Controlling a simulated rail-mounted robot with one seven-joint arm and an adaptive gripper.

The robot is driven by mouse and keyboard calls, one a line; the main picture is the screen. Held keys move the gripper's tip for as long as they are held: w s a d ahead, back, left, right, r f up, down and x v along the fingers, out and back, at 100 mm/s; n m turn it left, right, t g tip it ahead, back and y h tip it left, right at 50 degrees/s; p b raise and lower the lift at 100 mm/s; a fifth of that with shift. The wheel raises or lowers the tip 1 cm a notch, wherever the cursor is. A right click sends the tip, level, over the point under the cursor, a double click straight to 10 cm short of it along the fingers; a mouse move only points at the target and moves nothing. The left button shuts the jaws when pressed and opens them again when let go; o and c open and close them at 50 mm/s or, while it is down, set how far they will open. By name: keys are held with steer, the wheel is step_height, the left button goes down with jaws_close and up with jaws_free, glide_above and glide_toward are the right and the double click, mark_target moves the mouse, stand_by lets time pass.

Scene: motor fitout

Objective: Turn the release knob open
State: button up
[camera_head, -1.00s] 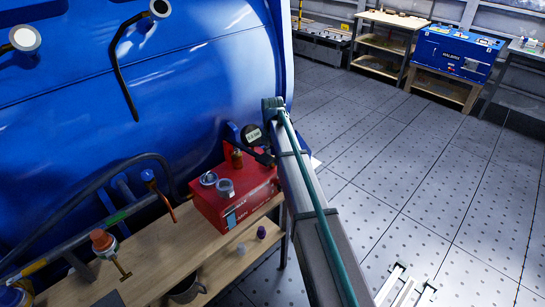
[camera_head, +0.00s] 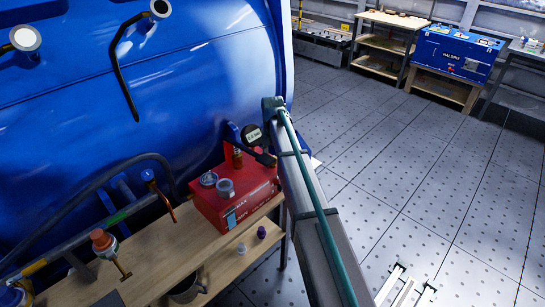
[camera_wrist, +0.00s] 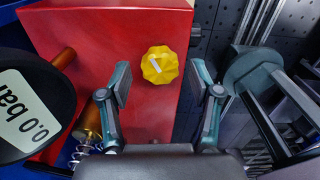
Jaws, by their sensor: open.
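The release knob (camera_wrist: 160,65) is a yellow, scalloped knob with a white mark across its face. It sits on the face of a red box (camera_wrist: 70,25) in the wrist view. My gripper (camera_wrist: 163,88) is open, with one finger on each side of the knob's lower part in the picture. The fingers look apart from the knob, and nothing is between them. In the head view the red box (camera_head: 232,205) stands on a wooden bench beside a blue tank, and the knob is hidden there.
A round gauge reading 0.0 bar (camera_wrist: 25,110) and a copper-coloured fitting with a spring (camera_wrist: 90,125) stand close to the left of my gripper. The wooden bench (camera_head: 150,255) holds small parts. The blue tank (camera_head: 190,80) fills the left.

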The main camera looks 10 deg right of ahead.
step_height(320, 180, up, 12)
stand_by(0.5)
